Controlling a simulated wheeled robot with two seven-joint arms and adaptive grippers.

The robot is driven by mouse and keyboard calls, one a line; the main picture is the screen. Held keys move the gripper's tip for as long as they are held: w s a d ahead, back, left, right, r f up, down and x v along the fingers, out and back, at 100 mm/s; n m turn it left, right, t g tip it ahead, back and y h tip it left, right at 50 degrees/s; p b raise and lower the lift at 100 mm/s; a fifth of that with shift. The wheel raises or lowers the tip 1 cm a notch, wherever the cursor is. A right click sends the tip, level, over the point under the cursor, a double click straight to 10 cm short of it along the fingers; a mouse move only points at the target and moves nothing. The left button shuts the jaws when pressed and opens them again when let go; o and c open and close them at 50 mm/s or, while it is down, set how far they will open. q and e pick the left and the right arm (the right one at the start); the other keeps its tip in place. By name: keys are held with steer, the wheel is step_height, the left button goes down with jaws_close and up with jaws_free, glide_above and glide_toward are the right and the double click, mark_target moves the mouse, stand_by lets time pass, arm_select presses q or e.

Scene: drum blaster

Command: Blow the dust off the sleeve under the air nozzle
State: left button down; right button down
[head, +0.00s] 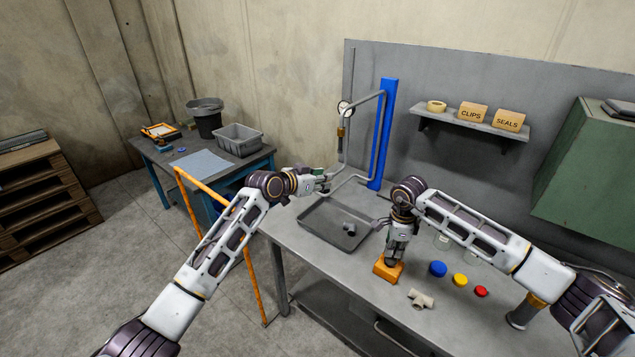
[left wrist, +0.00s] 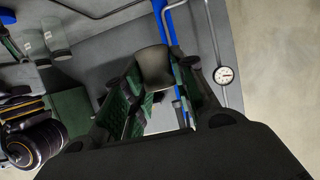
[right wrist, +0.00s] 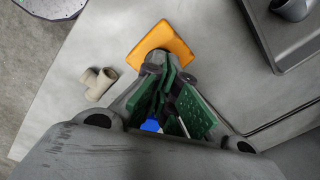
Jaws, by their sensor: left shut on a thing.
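My left gripper (head: 325,181) is shut on a dark grey sleeve (left wrist: 155,67), held above the back left of the bench. The sleeve is between its green-padded fingers in the left wrist view. The air nozzle, on a grey pipe with a brass-coloured part (head: 340,133), stands behind; its tip is hard to make out near the gripper. Dust on the sleeve is too small to see. My right gripper (head: 391,262) points down at an orange block (head: 388,272), with its fingertips at or just above the block's top; I cannot tell whether they touch.
A dark grey tray (head: 318,232) on the bench holds a small grey fitting (head: 349,229). A beige tee fitting (head: 420,299) and blue (head: 438,268), yellow (head: 460,280) and red (head: 481,291) caps lie right of the block. A blue post (head: 383,135) and pressure gauge (head: 345,107) stand behind.

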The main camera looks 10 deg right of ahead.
arm_select(q)
steer(key=w+d, duration=0.6)
steer(key=d, duration=0.1)
steer(key=shift+w+d, duration=0.15)
steer(key=shift+d, duration=0.1)
stand_by(0.8)
